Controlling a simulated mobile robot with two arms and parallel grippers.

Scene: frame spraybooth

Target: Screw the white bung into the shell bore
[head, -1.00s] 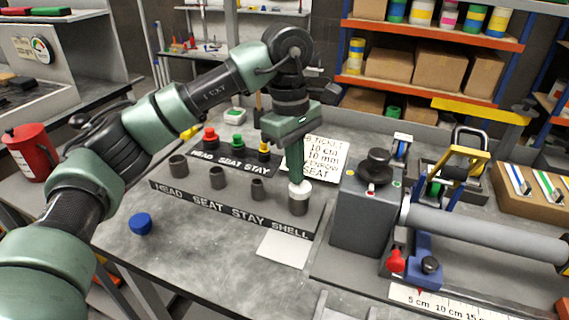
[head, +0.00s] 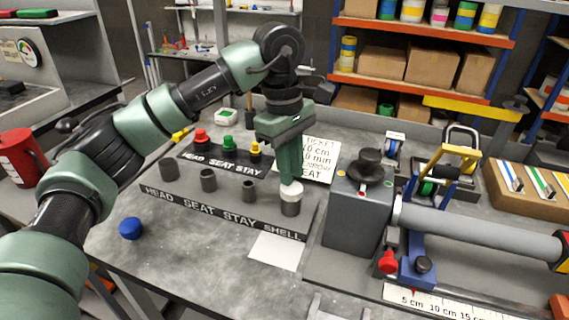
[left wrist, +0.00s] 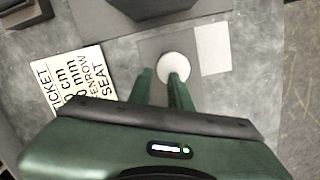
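The white bung (head: 291,191) sits at the mouth of the dark grey shell bore (head: 290,208), at the right end of the labelled block. How deep it is seated is hard to tell. My left gripper (head: 290,181) points down with its fingertips right at the bung. In the left wrist view the two fingers (left wrist: 160,77) stand apart. The round white bung top (left wrist: 175,67) shows just past the tips, with the right fingertip overlapping it and a gap beside the left one. I see no firm hold. My right gripper is out of view.
The block (head: 215,212) carries smaller bores left of the shell. Red, green and yellow bungs (head: 227,145) stand behind, a blue round piece (head: 131,228) in front. A grey fixture (head: 352,222) with a long tube stands close right. A ticket card (head: 322,160) lies behind.

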